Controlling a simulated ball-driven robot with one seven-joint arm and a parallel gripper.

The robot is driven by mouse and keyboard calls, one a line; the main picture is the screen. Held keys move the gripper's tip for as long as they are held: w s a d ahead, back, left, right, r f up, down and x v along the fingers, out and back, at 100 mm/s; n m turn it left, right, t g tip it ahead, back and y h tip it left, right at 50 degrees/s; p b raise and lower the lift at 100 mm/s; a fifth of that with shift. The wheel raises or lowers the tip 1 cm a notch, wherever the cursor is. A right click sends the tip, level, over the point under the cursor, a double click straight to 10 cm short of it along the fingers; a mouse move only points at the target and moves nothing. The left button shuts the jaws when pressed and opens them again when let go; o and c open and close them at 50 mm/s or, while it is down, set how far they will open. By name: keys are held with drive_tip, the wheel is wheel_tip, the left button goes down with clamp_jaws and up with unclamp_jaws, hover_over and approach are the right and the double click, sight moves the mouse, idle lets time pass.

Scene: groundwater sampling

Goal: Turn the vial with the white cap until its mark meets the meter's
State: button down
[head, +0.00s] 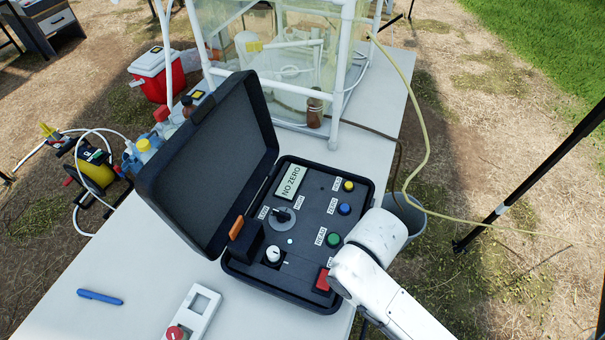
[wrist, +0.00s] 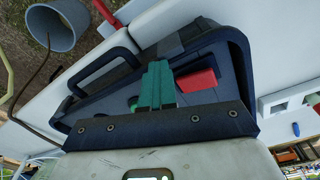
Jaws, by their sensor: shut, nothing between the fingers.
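The vial with the white cap (head: 273,253) stands upright in the lower left of the panel of the open black meter case (head: 303,215). A small white dot shows on the panel near it. The meter's display (head: 290,181) reads "NO ZERO". My gripper (wrist: 158,68) shows in the wrist view with green fingers together and empty, over the case near the red button (wrist: 197,80). In the head view my white arm hides the fingers at the case's lower right. The vial is not clear in the wrist view.
The panel has a dark knob (head: 283,215) and yellow, blue and green buttons (head: 333,240). The raised lid (head: 205,165) stands left of the panel.

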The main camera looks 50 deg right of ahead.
drive_tip(key=shift+r, duration=0.1)
idle(0.4)
drive_tip(key=shift+r+n+p, duration=0.1)
drive_tip(key=shift+n+p, duration=0.4)
drive_tip(key=shift+p, duration=0.4)
drive_tip(key=shift+f+n, duration=0.2)
drive_tip(key=shift+n, duration=0.2)
drive_tip(key=c, duration=1.8)
unclamp_jaws()
drive_tip(key=shift+c, duration=0.2)
drive_tip(key=o, duration=1)
drive_tip(key=shift+o, duration=0.2)
wheel_tip(320, 180, up, 11)
drive_tip(key=s+p, duration=0.1)
drive_tip(key=p, duration=0.1)
drive_tip(key=shift+f, duration=0.15)
